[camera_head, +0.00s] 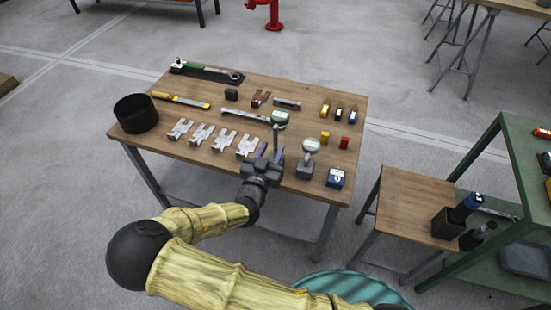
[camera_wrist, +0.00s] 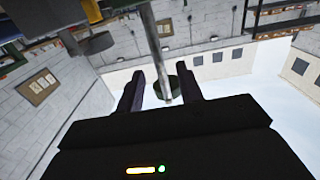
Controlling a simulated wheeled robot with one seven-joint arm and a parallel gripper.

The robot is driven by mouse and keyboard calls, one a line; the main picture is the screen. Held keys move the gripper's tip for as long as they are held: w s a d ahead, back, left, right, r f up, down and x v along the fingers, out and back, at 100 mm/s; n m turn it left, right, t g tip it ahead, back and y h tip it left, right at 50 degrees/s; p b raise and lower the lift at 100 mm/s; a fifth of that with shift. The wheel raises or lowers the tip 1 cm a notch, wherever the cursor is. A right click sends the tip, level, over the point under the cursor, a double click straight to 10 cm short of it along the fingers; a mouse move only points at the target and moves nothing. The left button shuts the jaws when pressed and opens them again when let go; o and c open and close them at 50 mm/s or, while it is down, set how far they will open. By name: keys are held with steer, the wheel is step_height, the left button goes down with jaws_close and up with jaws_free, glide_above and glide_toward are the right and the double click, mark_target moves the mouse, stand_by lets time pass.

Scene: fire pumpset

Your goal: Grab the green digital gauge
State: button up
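The green digital gauge (camera_head: 280,118) shows in the head view just beyond my gripper (camera_head: 271,154), with its dark stem running down toward the fingers. In the wrist view a metal rod (camera_wrist: 155,45) crosses from the top edge to between the fingertips. A dark green round part (camera_wrist: 172,87) shows behind its lower end. My gripper (camera_wrist: 160,84) is open, its two dark fingers on either side of the rod, with gaps visible on both sides. I cannot tell whether a finger touches it.
A smaller wooden table (camera_head: 405,210) stands at right.

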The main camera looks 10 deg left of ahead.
mark_target(275, 143)
steer(key=w, duration=0.4)
steer(key=shift+w+d, duration=0.15)
steer(key=shift+d, duration=0.15)
jaws_close()
steer(key=shift+r, duration=0.15)
stand_by(1.2)
